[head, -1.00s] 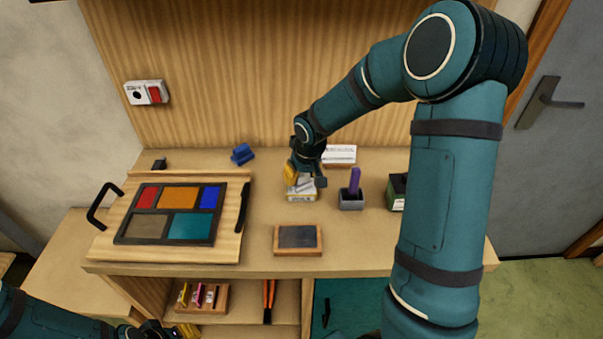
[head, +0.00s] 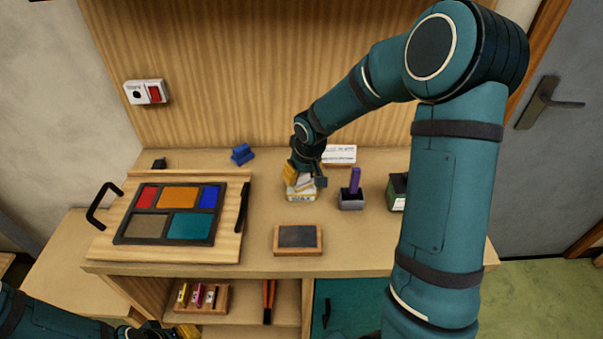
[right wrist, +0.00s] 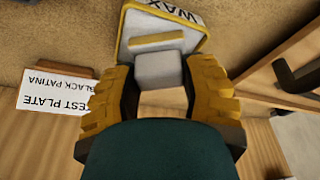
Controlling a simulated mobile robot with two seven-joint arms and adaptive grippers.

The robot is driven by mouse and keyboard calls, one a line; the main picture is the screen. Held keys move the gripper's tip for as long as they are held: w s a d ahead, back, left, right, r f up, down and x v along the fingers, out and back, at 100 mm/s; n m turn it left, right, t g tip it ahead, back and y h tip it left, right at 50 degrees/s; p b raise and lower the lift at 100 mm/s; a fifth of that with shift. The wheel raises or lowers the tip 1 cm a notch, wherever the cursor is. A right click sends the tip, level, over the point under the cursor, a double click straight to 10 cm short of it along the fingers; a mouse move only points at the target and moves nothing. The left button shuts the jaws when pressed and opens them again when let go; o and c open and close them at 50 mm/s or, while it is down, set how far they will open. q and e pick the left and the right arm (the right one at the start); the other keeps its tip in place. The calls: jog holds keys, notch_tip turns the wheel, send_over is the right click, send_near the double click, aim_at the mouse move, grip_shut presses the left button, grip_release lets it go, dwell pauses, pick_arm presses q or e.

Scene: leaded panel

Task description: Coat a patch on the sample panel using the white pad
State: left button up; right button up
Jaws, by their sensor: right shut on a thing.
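My right gripper (head: 304,178) is shut on the white pad, just above the wax tin at the middle of the bench. In the right wrist view the pad (right wrist: 158,70) is a pale block between the yellow fingers. The wax tin (right wrist: 190,32) lies beyond it, with a yellow rim and the word WAX; it also shows in the head view (head: 301,197). I cannot tell whether pad and tin touch. The sample panel (head: 298,237), a dark plate in a wooden frame, lies nearer the bench's front edge. My left gripper (head: 172,332) is low at the bottom edge, partly cut off.
The leaded panel (head: 170,213) with coloured panes lies on a board at left, with black handles. A purple-handled tool (head: 354,180) stands in a grey holder. A green box (head: 397,190), a white card (head: 340,154) and a blue item (head: 242,154) are nearby.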

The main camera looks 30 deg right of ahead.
aim_at(302, 174)
jog(key=shift+s, duration=0.1)
jog(key=shift+r+p, duration=2.35)
jog(key=shift+r, duration=1.15)
